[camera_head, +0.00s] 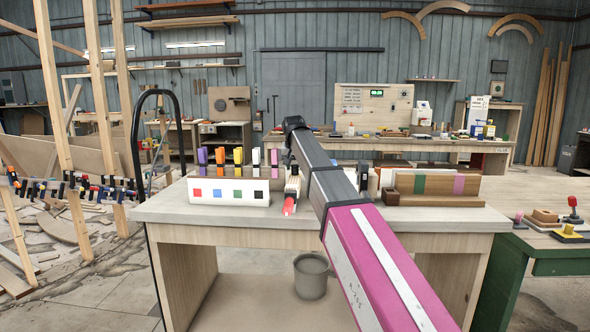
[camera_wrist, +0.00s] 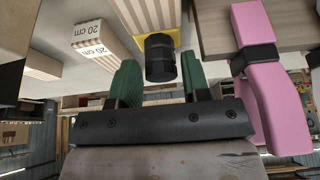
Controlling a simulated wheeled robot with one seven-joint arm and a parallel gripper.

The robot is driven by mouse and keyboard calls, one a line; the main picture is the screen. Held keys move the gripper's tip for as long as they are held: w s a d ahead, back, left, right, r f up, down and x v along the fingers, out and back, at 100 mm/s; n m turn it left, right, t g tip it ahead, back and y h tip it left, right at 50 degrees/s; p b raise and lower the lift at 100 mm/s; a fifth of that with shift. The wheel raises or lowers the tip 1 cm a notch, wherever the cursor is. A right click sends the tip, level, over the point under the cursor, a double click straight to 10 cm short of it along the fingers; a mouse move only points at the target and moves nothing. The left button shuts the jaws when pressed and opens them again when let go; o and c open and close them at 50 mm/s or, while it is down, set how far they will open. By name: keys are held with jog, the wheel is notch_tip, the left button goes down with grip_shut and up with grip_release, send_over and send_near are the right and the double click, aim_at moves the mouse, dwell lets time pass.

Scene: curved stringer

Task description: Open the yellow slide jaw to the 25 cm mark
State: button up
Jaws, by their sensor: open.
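In the wrist view, a yellow part (camera_wrist: 175,37), likely the slide jaw, shows behind a black ribbed knob (camera_wrist: 160,60). My gripper (camera_wrist: 158,70) is open, with one green finger on each side of the knob. The fingers look apart from the knob, but contact is hard to judge. No 25 cm mark is readable. In the head view my arm covers the middle of the workbench (camera_head: 180,213), hiding my gripper and the yellow part.
A pink bar (camera_wrist: 262,80) with a black band stands close right of my gripper in the wrist view. On the bench are a white rack (camera_head: 228,192) of coloured clamps, a red-handled tool (camera_head: 289,205) and a wooden holder (camera_head: 440,200). The bench's front strip is mostly clear.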

jog(key=shift+x, duration=0.8)
grip_shut()
jog(key=w, duration=1)
jog(key=shift+w+d, duration=0.1)
jog(key=shift+d, duration=0.05)
grip_release()
jog(key=shift+r, duration=0.15)
